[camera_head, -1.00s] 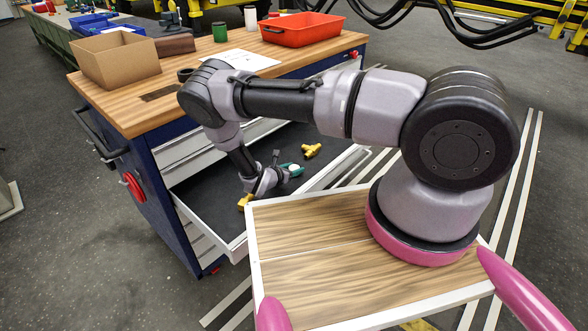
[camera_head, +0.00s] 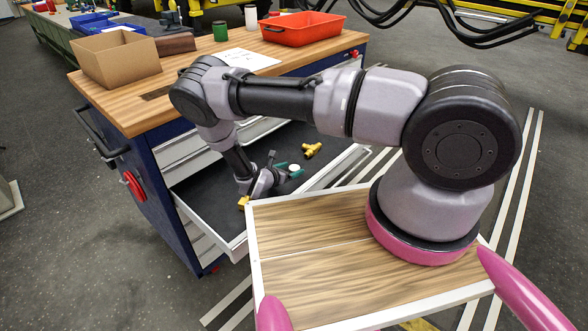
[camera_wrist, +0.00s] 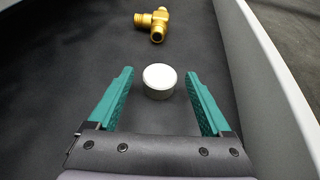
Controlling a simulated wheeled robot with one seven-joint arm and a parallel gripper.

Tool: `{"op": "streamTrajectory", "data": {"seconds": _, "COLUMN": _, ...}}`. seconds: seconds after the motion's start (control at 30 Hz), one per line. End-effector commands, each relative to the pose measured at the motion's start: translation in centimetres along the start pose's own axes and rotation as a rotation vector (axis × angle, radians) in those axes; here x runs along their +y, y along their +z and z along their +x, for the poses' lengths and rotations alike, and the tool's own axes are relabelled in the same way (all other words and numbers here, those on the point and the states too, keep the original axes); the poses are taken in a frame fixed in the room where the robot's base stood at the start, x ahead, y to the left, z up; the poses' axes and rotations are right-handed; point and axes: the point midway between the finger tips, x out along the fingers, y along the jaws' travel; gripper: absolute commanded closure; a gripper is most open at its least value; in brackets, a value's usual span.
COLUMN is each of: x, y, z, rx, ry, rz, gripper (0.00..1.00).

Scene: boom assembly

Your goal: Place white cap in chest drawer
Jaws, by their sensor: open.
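The white cap (camera_wrist: 159,81) is a small round piece standing on the dark floor of the open chest drawer (camera_wrist: 60,75). In the head view the cap (camera_head: 295,168) shows as a pale spot by my gripper's green fingers. My gripper (camera_wrist: 159,100) is open, low in the drawer, with one green finger on each side of the cap. The cap lies between and slightly beyond the fingertips, with gaps on both sides. The drawer's white rim (camera_head: 212,231) shows in the head view.
A brass T-shaped fitting (camera_wrist: 154,23) lies just beyond the cap. The drawer's white side wall (camera_wrist: 262,90) is close on the right. The chest's wooden top (camera_head: 200,88) carries a cardboard box (camera_head: 115,62) and a red tray (camera_head: 302,28).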

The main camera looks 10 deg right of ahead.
Motion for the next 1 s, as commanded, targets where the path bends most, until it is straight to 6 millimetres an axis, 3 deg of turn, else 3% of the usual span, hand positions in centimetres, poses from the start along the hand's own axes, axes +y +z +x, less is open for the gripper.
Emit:
{"op": "streamTrajectory", "data": {"seconds": 0.2, "x": 0.1, "y": 0.0, "z": -5.0, "rx": 0.000, "ry": 0.003, "rz": 0.001, "gripper": 0.17}}
{"op": "streamTrajectory", "data": {"seconds": 0.4, "x": 0.1, "y": 0.1, "z": -8.3, "rx": -0.001, "ry": 0.002, "rz": 0.001, "gripper": 0.17}}
{"op": "streamTrajectory", "data": {"seconds": 0.6, "x": 0.0, "y": 0.0, "z": -9.6, "rx": 0.000, "ry": 0.000, "rz": 0.000, "gripper": 0.17}}
{"op": "streamTrajectory", "data": {"seconds": 0.83, "x": 0.1, "y": 0.5, "z": -9.8, "rx": 0.004, "ry": -0.009, "rz": 0.016, "gripper": 0.17}}
{"op": "streamTrajectory", "data": {"seconds": 0.93, "x": 0.4, "y": 2.5, "z": -10.1, "rx": 0.023, "ry": -0.051, "rz": 0.088, "gripper": 0.17}}
{"op": "streamTrajectory", "data": {"seconds": 1.0, "x": 0.5, "y": 5.0, "z": -10.6, "rx": 0.048, "ry": -0.104, "rz": 0.178, "gripper": 0.17}}
